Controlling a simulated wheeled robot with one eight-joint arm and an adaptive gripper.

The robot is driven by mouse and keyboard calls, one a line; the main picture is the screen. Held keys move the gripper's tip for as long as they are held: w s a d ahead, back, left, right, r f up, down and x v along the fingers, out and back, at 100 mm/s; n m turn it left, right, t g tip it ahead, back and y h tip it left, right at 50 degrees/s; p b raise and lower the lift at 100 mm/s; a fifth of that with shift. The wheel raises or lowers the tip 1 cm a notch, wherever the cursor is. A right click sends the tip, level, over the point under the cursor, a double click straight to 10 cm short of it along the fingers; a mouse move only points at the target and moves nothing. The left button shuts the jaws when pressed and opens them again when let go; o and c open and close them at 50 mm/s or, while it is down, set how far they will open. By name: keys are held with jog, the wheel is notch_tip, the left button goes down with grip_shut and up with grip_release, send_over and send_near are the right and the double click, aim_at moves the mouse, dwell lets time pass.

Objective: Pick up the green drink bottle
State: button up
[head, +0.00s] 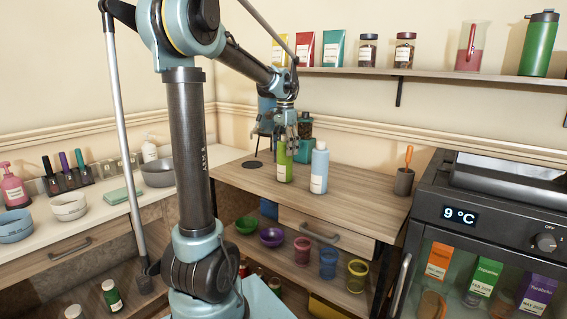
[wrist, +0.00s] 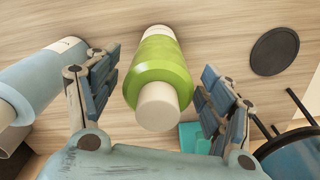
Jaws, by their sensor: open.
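The green drink bottle (head: 284,163) stands upright on the wooden counter, with a white label low on its side. In the wrist view the green bottle (wrist: 160,72) lies between my spread fingers, its pale cap toward the camera. My gripper (head: 290,128) is just above the bottle in the head view and hides its top. In the wrist view my gripper (wrist: 160,85) is open, with a gap visible between the bottle and each finger. A light blue bottle (head: 319,168) stands close to its right; it also shows at the left of the wrist view (wrist: 48,75).
A teal container (head: 303,150) stands just behind the bottle. A dark round coaster (head: 252,164) lies to the left on the counter. The counter front is clear. A shelf (head: 430,74) runs above.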

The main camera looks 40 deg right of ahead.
jog(key=shift+f, duration=0.75)
jog(key=c, duration=1.5)
jog(key=shift+r, duration=0.1)
